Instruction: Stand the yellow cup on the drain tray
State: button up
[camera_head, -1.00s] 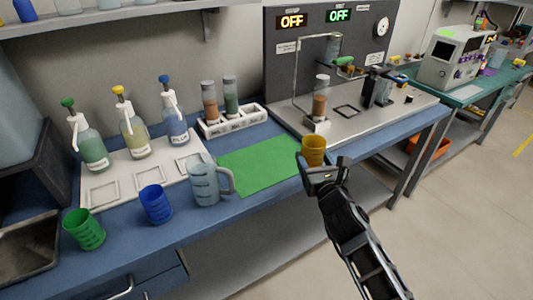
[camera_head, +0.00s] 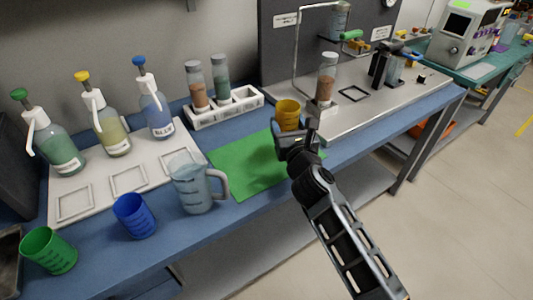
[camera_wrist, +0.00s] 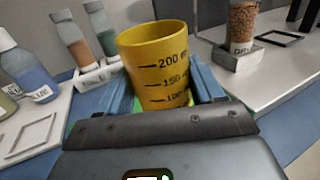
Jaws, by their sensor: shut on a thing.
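The yellow cup (camera_head: 288,112) is upright in my gripper (camera_head: 293,134), over the far right part of the green mat. In the wrist view, the yellow cup (camera_wrist: 155,62) shows its volume marks and sits between the two blue fingers of my gripper (camera_wrist: 160,92), which are shut on it. Its base is hidden by my gripper, so I cannot tell whether it touches the mat. A pale tray (camera_head: 88,182) with several square outlines, probably the drain tray, lies at the left below the pump bottles. Its squares look empty.
A clear jug (camera_head: 192,186), a blue cup (camera_head: 134,216) and a green cup (camera_head: 48,251) stand along the bench front. Pump bottles with green, yellow and blue tops (camera_head: 152,105) line the tray's back. A rack (camera_head: 225,112) holds two jars. The green mat (camera_head: 245,172) is otherwise clear.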

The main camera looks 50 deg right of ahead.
jog(key=w+a+f+b, duration=0.1)
jog(key=w, duration=0.1)
jog(key=w+a+f+b, duration=0.1)
jog(key=w+a+f, duration=0.1)
jog(key=shift+w+a+f, duration=0.1)
jog(key=shift+a+f, duration=0.15)
jog(key=shift+a, duration=0.05)
jog(key=shift+f+b, duration=1.1)
jog(key=shift+f, duration=0.75)
jog(key=shift+f, duration=0.1)
jog(key=o, duration=1.2)
jog(key=shift+c, duration=0.2)
jog(key=shift+r, duration=0.2)
jog(key=b+v, duration=0.1)
jog(key=v, duration=1.1)
